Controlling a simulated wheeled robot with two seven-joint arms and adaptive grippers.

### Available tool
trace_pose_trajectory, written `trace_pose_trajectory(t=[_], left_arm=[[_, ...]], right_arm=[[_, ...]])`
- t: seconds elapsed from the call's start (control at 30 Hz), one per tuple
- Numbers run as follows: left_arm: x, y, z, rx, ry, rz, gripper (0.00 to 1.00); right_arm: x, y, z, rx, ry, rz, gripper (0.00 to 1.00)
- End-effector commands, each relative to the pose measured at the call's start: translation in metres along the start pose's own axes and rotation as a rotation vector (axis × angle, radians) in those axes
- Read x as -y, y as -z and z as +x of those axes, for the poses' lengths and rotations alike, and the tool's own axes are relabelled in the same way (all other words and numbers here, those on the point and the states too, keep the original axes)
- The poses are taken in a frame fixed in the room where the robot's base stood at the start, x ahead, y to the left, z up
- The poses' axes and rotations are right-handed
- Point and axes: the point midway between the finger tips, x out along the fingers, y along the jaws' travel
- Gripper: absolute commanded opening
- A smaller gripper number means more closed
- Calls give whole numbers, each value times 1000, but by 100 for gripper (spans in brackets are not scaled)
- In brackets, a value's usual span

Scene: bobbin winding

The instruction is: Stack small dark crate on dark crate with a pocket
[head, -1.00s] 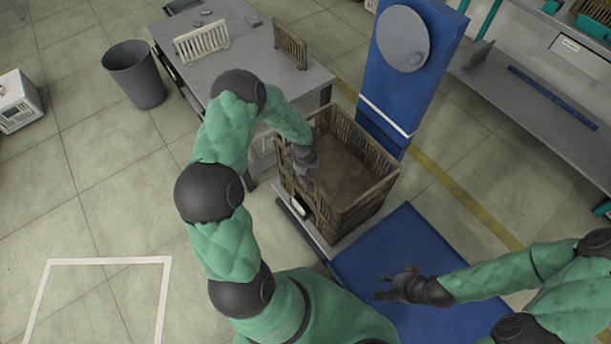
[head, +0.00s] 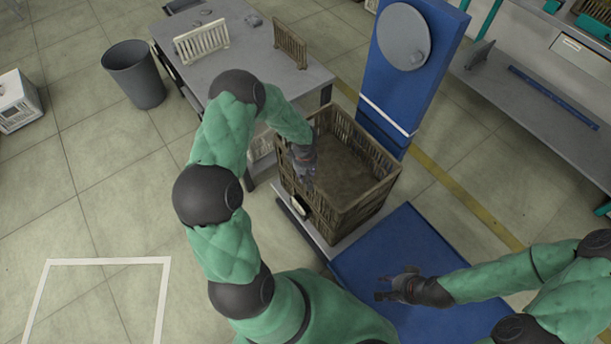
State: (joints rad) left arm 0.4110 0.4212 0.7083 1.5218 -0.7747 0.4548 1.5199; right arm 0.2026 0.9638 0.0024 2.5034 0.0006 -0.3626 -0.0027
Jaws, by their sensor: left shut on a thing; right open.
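A dark brown slatted crate (head: 368,190) stands upright on a low platform, open at the top with a brown inside. A small pale label or pocket (head: 300,205) shows low on its left side. I cannot tell whether this is one crate or two stacked ones. My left gripper (head: 304,176) is at the crate's left wall, shut on the crate's rim; the arm hides part of that side. My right gripper (head: 382,287) is open and empty, over the blue surface in front of the crate and apart from it.
A blue column (head: 408,85) with a grey disc stands behind the crate. A blue platform (head: 400,245) lies in front. A grey bin (head: 134,74) stands at left.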

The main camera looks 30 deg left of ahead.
Motion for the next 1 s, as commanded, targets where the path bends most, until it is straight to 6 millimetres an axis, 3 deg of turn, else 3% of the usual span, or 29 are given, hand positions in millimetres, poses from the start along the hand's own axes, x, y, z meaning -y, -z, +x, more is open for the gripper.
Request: trace_pose_trajectory(t=[0.07, 0.1, 0.2, 0.63, 1.0], left_arm=[[-2, 2, -2, -3, -6, -1, 0], [-2, 2, -2, -3, -6, -1, 25], [-2, 2, -2, -3, -5, -1, 47], [0, 0, -7, 0, 1, 0, 47], [-1, 1, -75, -3, -5, -1, 47]], right_arm=[[0, 0, 0, 0, 0, 0, 43], [0, 0, 0, 0, 0, 0, 43], [0, 0, 0, 0, 0, 0, 43], [0, 0, 0, 0, 0, 0, 43], [0, 0, 0, 0, 0, 0, 43]])
